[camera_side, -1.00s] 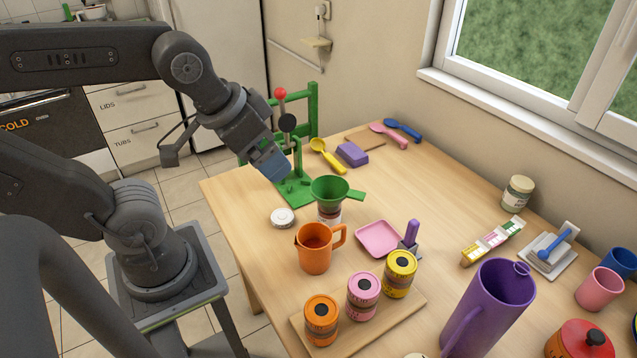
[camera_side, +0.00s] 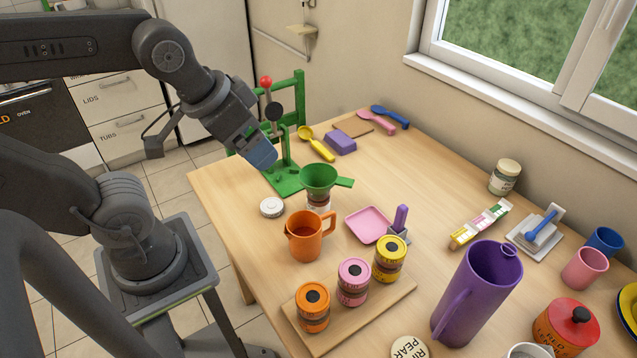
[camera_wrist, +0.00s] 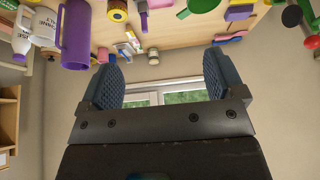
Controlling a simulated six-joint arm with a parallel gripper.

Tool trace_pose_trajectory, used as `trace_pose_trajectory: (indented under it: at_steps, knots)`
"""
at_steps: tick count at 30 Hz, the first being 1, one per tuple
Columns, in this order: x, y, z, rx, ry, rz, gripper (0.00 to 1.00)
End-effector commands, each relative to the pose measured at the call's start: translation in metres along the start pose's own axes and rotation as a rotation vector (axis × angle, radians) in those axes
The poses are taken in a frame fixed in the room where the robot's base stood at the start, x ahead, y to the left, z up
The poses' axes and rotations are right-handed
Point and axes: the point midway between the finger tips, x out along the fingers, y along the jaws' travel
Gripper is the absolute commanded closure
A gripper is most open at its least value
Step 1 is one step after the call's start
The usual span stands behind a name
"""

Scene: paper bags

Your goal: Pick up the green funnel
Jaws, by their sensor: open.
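The green funnel (camera_side: 319,178) sits upright in the mouth of a small jar (camera_side: 318,201) on the table, its flat handle pointing right. In the wrist view, what looks like the funnel (camera_wrist: 203,5) shows at the top edge, partly cut off. My gripper (camera_side: 263,155) hangs above the green stand, to the left of the funnel and a little higher, not touching it. In the wrist view its two blue ribbed fingers (camera_wrist: 162,85) are wide apart with nothing between them.
The green stand (camera_side: 285,181) with a red knob is close behind my gripper. An orange mug (camera_side: 306,240) and white lid (camera_side: 271,207) stand in front of the funnel. A pink tray (camera_side: 368,225) lies to its right; a purple sponge (camera_side: 341,142) and yellow scoop (camera_side: 318,147) lie behind.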

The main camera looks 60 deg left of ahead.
Motion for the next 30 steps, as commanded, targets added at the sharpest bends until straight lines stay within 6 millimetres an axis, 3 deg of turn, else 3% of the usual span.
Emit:
trace_pose_trajectory:
  at_steps: [4, 13, 20, 25, 30]
  knots:
    - [0.000, 0.000, 0.000, 0.000, 0.000, 0.000, 0.13]
    - [0.000, 0.000, 0.000, 0.000, 0.000, 0.000, 0.40]
    - [0.000, 0.000, -0.001, 0.004, -0.002, 0.000, 0.40]
    - [0.007, -0.003, -0.021, 0.083, -0.050, -0.004, 0.40]
    - [0.032, -0.011, -0.065, 0.277, -0.156, 0.007, 0.40]
